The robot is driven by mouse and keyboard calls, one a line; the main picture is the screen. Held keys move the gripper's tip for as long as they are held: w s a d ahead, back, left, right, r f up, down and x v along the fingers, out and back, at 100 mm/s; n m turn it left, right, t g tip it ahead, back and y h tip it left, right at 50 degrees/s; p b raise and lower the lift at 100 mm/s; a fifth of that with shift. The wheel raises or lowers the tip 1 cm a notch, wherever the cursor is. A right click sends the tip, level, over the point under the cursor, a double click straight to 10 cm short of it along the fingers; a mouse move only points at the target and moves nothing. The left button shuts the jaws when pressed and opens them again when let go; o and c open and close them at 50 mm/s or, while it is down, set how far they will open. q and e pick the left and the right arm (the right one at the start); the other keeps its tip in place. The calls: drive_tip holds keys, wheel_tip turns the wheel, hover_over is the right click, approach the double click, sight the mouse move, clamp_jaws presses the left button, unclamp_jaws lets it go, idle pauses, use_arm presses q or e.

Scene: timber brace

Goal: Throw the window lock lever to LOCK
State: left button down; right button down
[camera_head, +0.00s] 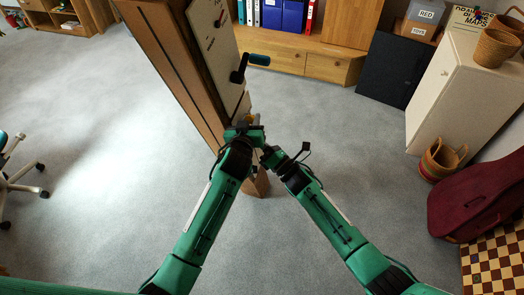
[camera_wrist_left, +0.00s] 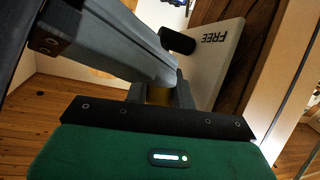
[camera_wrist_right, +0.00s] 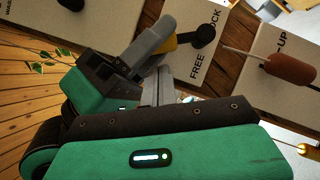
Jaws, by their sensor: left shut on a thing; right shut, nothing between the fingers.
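The window lock plate (camera_wrist_right: 215,55) is pale, with FREE in full and LOCK partly hidden in the right wrist view. FREE also shows on the plate in the left wrist view (camera_wrist_left: 215,50). The lock lever has a black hub (camera_wrist_right: 203,38) and a yellow handle (camera_wrist_right: 181,41). My left gripper (camera_head: 244,124) is shut on the yellow handle, its grey fingers hiding part of it. The handle runs from the hub towards the left gripper; its exact setting is unclear. My right gripper (camera_wrist_right: 158,88) is shut and empty, just below the left gripper in the head view (camera_head: 267,154).
A brown handle (camera_wrist_right: 290,70) on another plate is near my right gripper. Grey carpet around the post is clear; a white cabinet (camera_head: 455,90) stands right.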

drive_tip(key=shift+w+r, duration=0.45)
drive_tip(key=shift+w, duration=0.05)
